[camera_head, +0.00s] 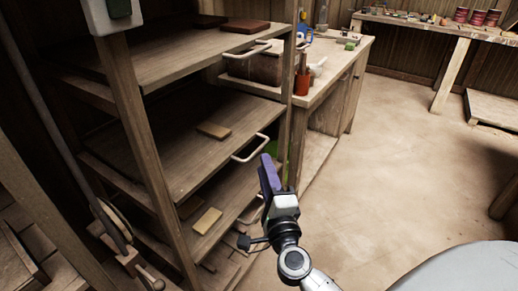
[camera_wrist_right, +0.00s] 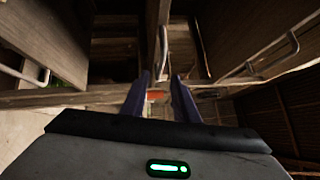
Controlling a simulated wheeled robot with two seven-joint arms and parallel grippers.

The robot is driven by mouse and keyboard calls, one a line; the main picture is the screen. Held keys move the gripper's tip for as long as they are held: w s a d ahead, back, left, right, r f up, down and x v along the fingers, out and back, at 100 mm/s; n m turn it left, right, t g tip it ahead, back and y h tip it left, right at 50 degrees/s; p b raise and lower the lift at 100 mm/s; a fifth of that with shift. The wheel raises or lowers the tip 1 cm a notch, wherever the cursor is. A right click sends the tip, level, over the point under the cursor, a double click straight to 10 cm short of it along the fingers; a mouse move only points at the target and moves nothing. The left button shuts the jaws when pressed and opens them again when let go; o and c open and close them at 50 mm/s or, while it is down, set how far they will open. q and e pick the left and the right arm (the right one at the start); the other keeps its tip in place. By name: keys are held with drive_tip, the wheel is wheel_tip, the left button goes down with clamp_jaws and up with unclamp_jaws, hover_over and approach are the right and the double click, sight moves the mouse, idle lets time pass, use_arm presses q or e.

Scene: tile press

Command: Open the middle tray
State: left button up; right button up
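The middle tray (camera_head: 180,155) is a wooden shelf-like board in the rack, with a tan tile on it. Its pale handle (camera_head: 250,147) sticks out at its front right edge. My right gripper (camera_head: 266,163) has purple fingers and is just right of and below that handle, apart from it in the head view. In the right wrist view the two fingers (camera_wrist_right: 160,95) are spread with a gap between them. A pale handle (camera_wrist_right: 163,52) shows ahead, in line with the gap; I cannot tell if the fingertips reach around it. My left gripper is out of view.
The top tray (camera_head: 170,62) and a lower tray (camera_head: 225,200) have similar handles above and below. A rack post (camera_head: 140,120) stands in front at left. The floor (camera_head: 400,150) at right is clear.

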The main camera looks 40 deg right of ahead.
sight(259, 148)
drive_tip(key=x, duration=0.7)
drive_tip(key=shift+w+d, duration=0.15)
drive_tip(key=shift+w, duration=0.15)
clamp_jaws()
idle(1.0)
